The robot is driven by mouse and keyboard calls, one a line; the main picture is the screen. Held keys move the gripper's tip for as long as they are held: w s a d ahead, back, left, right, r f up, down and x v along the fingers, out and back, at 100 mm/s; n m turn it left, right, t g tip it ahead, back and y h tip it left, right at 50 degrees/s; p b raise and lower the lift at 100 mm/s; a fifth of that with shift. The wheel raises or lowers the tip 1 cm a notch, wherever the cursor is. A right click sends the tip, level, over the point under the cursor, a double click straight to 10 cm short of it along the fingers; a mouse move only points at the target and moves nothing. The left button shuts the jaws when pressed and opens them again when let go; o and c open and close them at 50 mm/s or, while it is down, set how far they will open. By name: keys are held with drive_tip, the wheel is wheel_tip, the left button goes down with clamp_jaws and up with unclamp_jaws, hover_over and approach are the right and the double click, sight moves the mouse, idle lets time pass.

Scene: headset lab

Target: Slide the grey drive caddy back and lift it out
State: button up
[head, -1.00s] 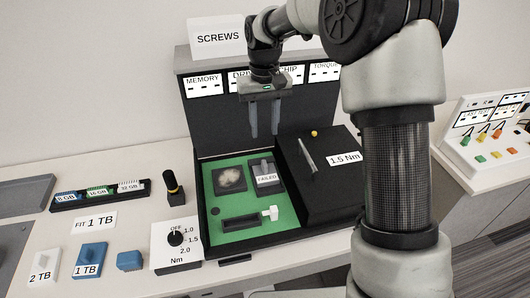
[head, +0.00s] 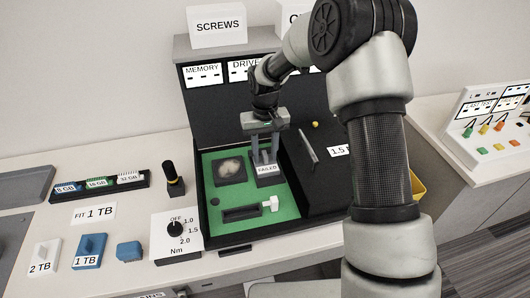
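The grey drive caddy (head: 268,181), labelled FAILED, sits in the green bay (head: 240,200) of the open black case. My gripper (head: 265,160) points down over the caddy, one finger toward each side of its raised handle. The fingers are apart, and a gap shows between them. The handle is mostly hidden between the fingers, and I cannot tell whether they touch it.
A dark square part (head: 229,170) lies left of the caddy, and a slot with a white tab (head: 270,204) lies in front. The raised black cover (head: 318,165) stands close on the right. A torque dial box (head: 177,236) and blue 1 TB drive (head: 89,252) are left.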

drive_tip(key=shift+c, duration=0.2)
clamp_jaws()
drive_tip(key=shift+s+d, duration=0.2)
drive_tip(key=shift+s, duration=0.55)
drive_tip(key=shift+s, duration=0.3)
drive_tip(key=shift+s+d, duration=0.1)
drive_tip(key=shift+s, duration=0.15)
drive_tip(key=shift+r, duration=0.1)
